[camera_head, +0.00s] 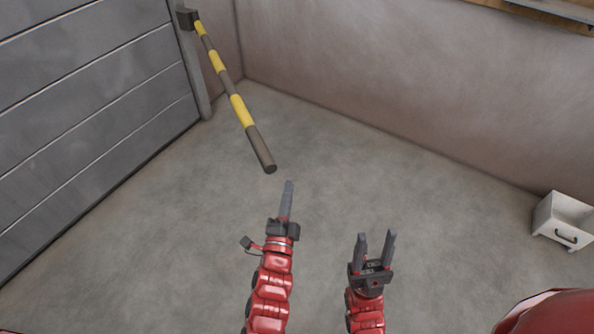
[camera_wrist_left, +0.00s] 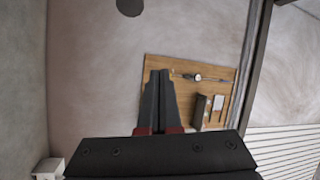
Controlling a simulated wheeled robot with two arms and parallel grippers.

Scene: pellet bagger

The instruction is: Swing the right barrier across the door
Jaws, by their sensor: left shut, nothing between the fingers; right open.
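The right barrier (camera_head: 229,85) is a pole striped yellow and dark. It is hinged on a dark bracket (camera_head: 188,18) at the post by the door's right edge, and it sticks out into the room away from the grey panelled door (camera_head: 95,105). My left gripper (camera_head: 288,184) is shut and empty, just below the pole's free end and apart from it in the picture. Its closed fingers also show in the left wrist view (camera_wrist_left: 158,74), with a dark round end at the top, probably the barrier's tip (camera_wrist_left: 129,6). My right gripper (camera_head: 376,235) is open and empty, farther right.
A white box with a handle (camera_head: 565,221) stands on the floor by the right wall. A wooden board with tools (camera_wrist_left: 215,75) hangs on a wall in the left wrist view. The floor between door and grippers is clear.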

